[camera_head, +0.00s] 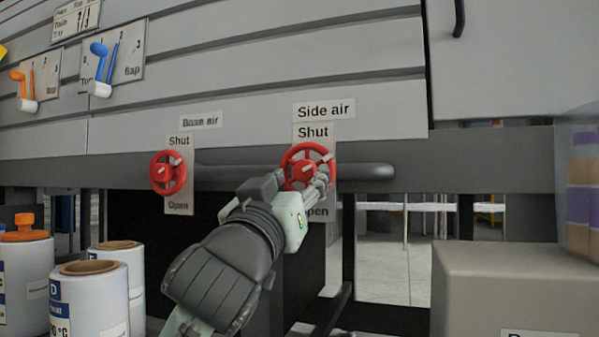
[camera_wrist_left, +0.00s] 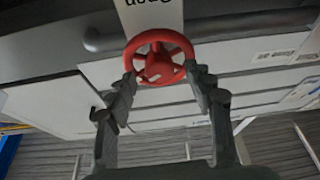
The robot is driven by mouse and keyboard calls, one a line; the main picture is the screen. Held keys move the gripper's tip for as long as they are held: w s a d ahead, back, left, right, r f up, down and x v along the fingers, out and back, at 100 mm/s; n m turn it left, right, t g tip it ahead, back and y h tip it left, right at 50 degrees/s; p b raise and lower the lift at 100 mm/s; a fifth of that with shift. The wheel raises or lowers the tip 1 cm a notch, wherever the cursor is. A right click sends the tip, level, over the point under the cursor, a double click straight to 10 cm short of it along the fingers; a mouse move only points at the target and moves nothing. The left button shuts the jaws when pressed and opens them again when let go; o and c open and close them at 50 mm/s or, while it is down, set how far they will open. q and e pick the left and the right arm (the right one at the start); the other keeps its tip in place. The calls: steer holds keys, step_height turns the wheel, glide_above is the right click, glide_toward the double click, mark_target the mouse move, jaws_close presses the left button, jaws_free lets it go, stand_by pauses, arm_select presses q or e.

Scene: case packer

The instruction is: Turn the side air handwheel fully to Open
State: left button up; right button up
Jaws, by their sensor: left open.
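The red side air handwheel (camera_head: 306,155) stands on a plate under the "Side air" label (camera_head: 324,111), with "Shut" above it and "Open" below, partly hidden by my gripper. My left gripper (camera_head: 298,182) is in front of the wheel's lower part. In the left wrist view the handwheel (camera_wrist_left: 158,62) lies between the tips of my open left gripper (camera_wrist_left: 160,88), one finger at each side of the rim. I cannot tell whether the fingers touch the rim. My right gripper is not in view.
The similar red base air handwheel (camera_head: 168,173) is to the left. A grey pipe (camera_head: 370,172) runs behind both wheels. White tubs (camera_head: 90,300) stand at lower left and a grey box (camera_head: 515,285) at lower right. Blue (camera_head: 101,70) and orange (camera_head: 22,90) levers are at upper left.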

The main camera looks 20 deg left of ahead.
arm_select(q)
steer(key=shift+w+r, duration=0.25)
steer(key=shift+w, duration=0.3)
steer(key=c, duration=1.2)
steer(key=shift+o, duration=0.2)
